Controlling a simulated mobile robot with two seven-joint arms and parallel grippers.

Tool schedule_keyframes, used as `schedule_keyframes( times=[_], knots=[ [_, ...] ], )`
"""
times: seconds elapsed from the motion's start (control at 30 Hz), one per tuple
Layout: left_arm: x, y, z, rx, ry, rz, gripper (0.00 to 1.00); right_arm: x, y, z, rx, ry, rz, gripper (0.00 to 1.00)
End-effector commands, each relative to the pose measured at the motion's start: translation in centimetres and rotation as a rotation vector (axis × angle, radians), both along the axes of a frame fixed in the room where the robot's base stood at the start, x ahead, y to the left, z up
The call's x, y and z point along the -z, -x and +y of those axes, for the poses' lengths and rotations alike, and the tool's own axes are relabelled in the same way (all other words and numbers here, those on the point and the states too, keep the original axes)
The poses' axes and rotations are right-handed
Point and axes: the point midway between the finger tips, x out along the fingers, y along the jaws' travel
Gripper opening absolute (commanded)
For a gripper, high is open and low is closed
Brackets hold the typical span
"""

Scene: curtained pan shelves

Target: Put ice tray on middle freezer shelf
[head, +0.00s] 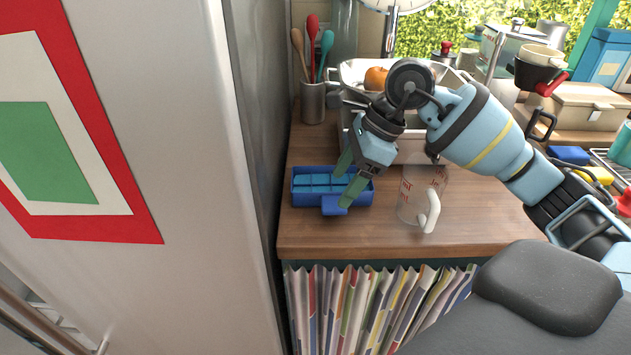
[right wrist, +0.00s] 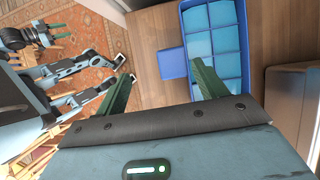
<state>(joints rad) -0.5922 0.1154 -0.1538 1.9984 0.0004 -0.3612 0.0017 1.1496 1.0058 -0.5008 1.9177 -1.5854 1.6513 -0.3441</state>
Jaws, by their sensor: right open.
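The blue ice tray (head: 304,197) sits on the wooden counter beside the fridge, with light blue compartments and a darker blue tab (head: 333,206) at its front. My right gripper (head: 352,183) is open and empty over the tray's right part. In the right wrist view the tray (right wrist: 231,12) lies beyond the open green fingers (right wrist: 162,85), and its tab (right wrist: 172,63) shows between them. The grey fridge (head: 190,200) fills the left of the head view; its freezer shelves do not show. My left gripper is not in the head view; part of an arm shows in the right wrist view.
A clear measuring jug (head: 412,200) stands on the counter (head: 310,238) just right of the tray. A utensil holder (head: 313,103) and a metal sink (head: 352,72) with an orange fruit (head: 376,79) are behind. A striped curtain (head: 375,305) hangs below.

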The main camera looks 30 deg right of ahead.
Motion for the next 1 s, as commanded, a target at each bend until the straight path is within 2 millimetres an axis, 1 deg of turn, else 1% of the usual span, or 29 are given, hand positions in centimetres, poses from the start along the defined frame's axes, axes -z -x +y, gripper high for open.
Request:
schedule_keyframes(
  times=[0.03, 0.1, 0.2, 0.33, 0.47, 0.57, 0.77, 0.87, 1.0],
  knots=[
    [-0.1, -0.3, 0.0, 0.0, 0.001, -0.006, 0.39, -0.5, -0.2, -1.0, 0.008, 0.042, -0.013, 0.71],
    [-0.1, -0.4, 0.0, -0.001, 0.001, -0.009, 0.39, -0.9, -0.2, -1.8, 0.014, 0.076, -0.02, 0.71],
    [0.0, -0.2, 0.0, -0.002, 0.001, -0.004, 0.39, -1.1, -0.3, -2.3, 0.018, 0.094, -0.023, 0.71],
    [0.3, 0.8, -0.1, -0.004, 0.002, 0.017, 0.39, -0.9, -0.3, -2.2, 0.018, 0.092, -0.022, 0.71],
    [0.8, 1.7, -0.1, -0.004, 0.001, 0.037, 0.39, 0.2, -0.4, -1.7, 0.016, 0.09, -0.019, 0.71],
    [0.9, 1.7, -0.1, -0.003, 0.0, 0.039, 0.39, 1.1, -0.6, -1.4, 0.016, 0.09, -0.02, 0.71],
    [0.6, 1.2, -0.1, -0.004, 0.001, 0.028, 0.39, 1.6, -0.7, -1.2, 0.017, 0.089, -0.022, 0.71],
    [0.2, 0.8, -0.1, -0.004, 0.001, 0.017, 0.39, 2.5, -0.8, -0.9, 0.016, 0.089, -0.02, 0.71],
    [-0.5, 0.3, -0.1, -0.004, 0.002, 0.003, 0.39, 4.4, -0.9, -0.3, 0.015, 0.088, -0.021, 0.71]
  ],
)
